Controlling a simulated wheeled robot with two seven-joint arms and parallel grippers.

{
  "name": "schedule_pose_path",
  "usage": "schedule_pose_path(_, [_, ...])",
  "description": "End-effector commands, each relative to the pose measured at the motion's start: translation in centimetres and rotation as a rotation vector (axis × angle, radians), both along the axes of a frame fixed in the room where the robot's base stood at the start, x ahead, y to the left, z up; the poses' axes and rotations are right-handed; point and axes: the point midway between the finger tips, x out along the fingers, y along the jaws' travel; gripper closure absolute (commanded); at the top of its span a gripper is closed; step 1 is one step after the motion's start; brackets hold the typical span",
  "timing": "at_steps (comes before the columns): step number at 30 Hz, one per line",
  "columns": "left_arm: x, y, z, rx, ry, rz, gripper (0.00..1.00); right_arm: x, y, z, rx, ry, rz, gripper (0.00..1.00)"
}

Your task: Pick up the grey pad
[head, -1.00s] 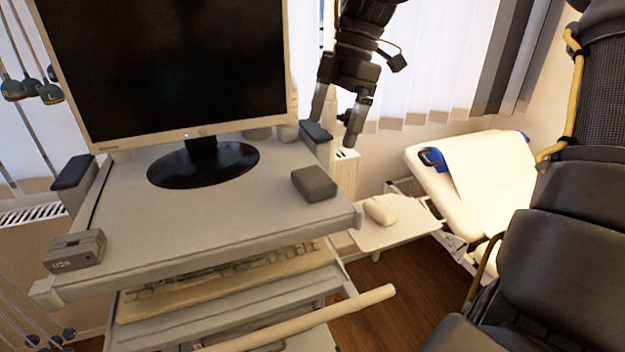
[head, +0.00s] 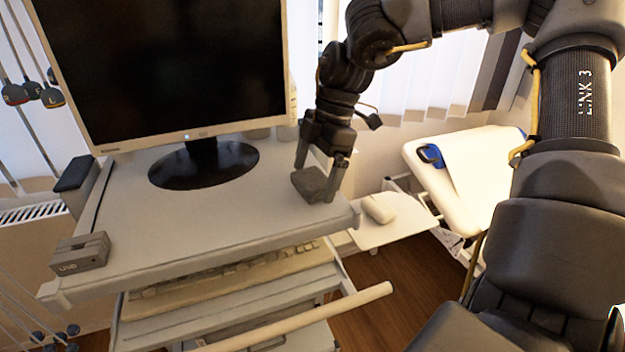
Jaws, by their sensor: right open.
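The grey pad (head: 309,185), a small dark grey block with rounded edges, lies on the right part of the cart's top shelf (head: 225,210), near its right edge. My right gripper (head: 315,182) reaches down over the pad from above. Its fingers are apart, one at the pad's far left side and one at its right side, partly covering it. I cannot tell whether the fingers touch the pad. The pad still rests on the shelf. My left gripper is not in view.
A monitor (head: 165,70) on a round black foot stands left of the pad. A grey box (head: 80,252) sits at the shelf's left front. A pale mouse (head: 379,208) lies on a lower side tray (head: 395,230). A white couch (head: 465,175) stands at right.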

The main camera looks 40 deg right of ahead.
Motion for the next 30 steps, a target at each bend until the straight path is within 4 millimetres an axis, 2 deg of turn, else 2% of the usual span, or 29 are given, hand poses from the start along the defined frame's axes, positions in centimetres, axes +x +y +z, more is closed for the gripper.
schedule_pose_path(5, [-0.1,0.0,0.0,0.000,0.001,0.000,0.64,0.0,0.1,0.0,0.000,0.000,0.001,0.00])
schedule_pose_path(15, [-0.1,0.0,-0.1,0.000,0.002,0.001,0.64,0.0,0.0,0.0,0.000,0.000,0.000,0.43])
schedule_pose_path(16, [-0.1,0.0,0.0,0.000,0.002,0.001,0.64,0.0,0.0,0.0,0.000,0.000,0.000,0.45])
schedule_pose_path(24, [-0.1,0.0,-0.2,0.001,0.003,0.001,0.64,0.1,0.0,0.4,-0.001,-0.002,-0.001,0.45])
schedule_pose_path(26, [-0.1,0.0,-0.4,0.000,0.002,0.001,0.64,0.1,0.0,1.0,-0.002,-0.005,-0.001,0.45])
schedule_pose_path(30, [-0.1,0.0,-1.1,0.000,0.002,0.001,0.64,0.2,0.0,3.6,-0.003,-0.007,-0.001,0.45])
